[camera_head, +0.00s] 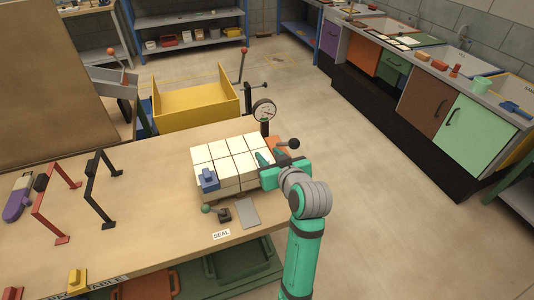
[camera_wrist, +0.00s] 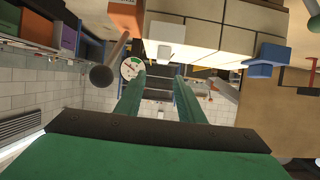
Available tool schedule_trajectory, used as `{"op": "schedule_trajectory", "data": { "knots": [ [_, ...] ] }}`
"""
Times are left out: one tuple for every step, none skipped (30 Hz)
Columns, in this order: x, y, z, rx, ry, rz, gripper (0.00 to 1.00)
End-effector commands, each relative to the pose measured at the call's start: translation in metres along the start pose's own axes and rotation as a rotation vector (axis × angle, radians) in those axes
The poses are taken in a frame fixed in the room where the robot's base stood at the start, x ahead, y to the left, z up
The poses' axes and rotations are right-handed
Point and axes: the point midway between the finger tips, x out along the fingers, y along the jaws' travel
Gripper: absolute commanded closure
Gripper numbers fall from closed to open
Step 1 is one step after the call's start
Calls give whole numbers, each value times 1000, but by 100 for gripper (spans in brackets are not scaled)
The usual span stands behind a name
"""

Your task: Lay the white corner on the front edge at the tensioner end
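A stack of cream bricks (camera_head: 232,160) stands on the table, and its underside-up image shows in the wrist view (camera_wrist: 215,12). A blue corner piece (camera_head: 208,180) sits on the stack's near left edge; it also shows in the wrist view (camera_wrist: 268,60). A small white corner piece (camera_wrist: 168,32) shows against the stack's edge in the wrist view, just beyond my fingertips and apart from them. I cannot make it out in the head view. My gripper (camera_head: 265,158) is at the stack's right end. In the wrist view its green fingers (camera_wrist: 160,82) are apart with nothing between them.
A round gauge (camera_head: 264,110) stands behind the stack, beside an orange block (camera_head: 277,146) and a dark-knobbed lever (camera_head: 288,144). A green-knobbed lever (camera_head: 217,212) and a grey plate (camera_head: 247,213) lie in front. A yellow bin (camera_head: 196,104) is behind the table.

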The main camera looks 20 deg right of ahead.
Motion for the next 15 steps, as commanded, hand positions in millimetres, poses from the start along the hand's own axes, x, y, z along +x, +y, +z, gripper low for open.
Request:
{"op": "schedule_trajectory", "data": {
  "knots": [
    [-11, 1, 0, 0, 3, 3, 65],
    [-18, 1, 0, 0, 3, 3, 65],
    [-26, 1, 0, 0, 3, 3, 65],
    [-32, 1, 0, 0, 2, 3, 65],
    [-38, 1, 0, 0, 2, 3, 65],
    [-46, 0, 0, -1, 2, 2, 65],
    [-51, -1, 0, -1, 2, 0, 65],
    [-56, -2, -1, -2, 3, -1, 65],
    [-62, -2, 0, -3, 2, -3, 65],
    [-66, -3, -1, -3, 2, -3, 65],
    [-70, -3, -1, -4, 2, -3, 65],
    [-75, -3, -1, -3, 1, -4, 65],
    [-78, -2, -1, -2, 2, -3, 65],
    [-81, -2, -1, -2, 2, -2, 65],
    [-84, -1, 0, -1, 1, -1, 65]
  ]
}}
